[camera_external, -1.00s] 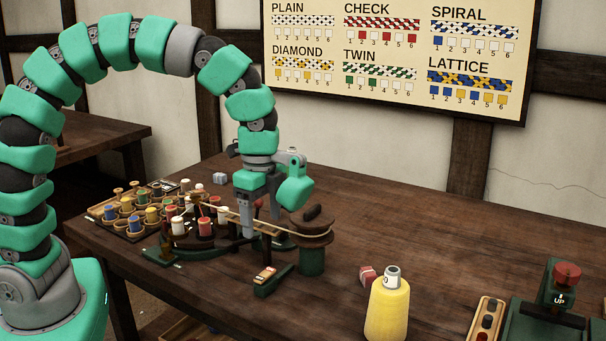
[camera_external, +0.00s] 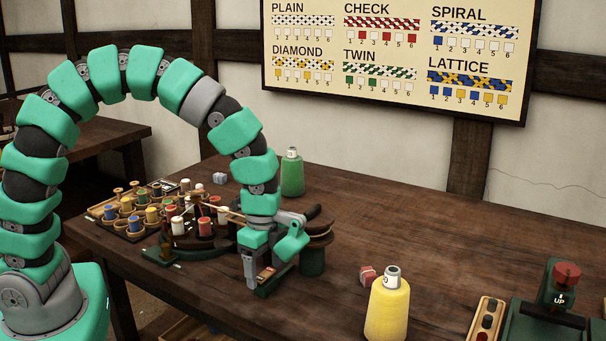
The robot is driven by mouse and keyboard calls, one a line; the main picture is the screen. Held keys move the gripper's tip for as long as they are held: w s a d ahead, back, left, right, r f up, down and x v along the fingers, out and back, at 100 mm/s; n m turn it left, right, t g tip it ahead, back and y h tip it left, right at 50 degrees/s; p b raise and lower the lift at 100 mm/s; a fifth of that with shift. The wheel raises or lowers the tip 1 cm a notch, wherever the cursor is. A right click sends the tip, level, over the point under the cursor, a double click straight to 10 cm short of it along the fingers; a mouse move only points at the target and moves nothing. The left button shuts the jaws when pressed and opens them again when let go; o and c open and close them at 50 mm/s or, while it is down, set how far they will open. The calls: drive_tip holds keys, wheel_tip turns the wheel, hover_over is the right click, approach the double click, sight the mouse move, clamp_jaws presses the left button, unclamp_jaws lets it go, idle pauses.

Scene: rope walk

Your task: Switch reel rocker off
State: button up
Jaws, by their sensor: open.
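The reel rocker (camera_external: 266,273) is a small switch with a pale and orange face on a dark green base (camera_external: 269,291), in front of the reel. My gripper (camera_external: 262,282) is open and points down at the rocker. Its near finger stands just left of the rocker in the picture and partly hides it and the base. I cannot tell whether a finger touches the rocker. The reel (camera_external: 314,258), a dark wooden drum on a green stand, is just behind and right of my gripper, partly covered by it.
A braiding stand with several bobbins (camera_external: 205,227) is left of my gripper, with a spool tray (camera_external: 128,220) beyond. A lever unit (camera_external: 562,300) is far right.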

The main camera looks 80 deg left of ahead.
drive_tip(key=c, duration=1)
drive_tip(key=shift+d+b, duration=0.1)
drive_tip(key=shift+b, duration=0.2)
drive_tip(key=shift+s+d+t+y+b, duration=0.2)
drive_tip(key=shift+t+y+b, duration=0.4)
drive_tip(key=shift+t+y, duration=0.25)
drive_tip(key=o, duration=1)
drive_tip(key=shift+s, duration=0.1)
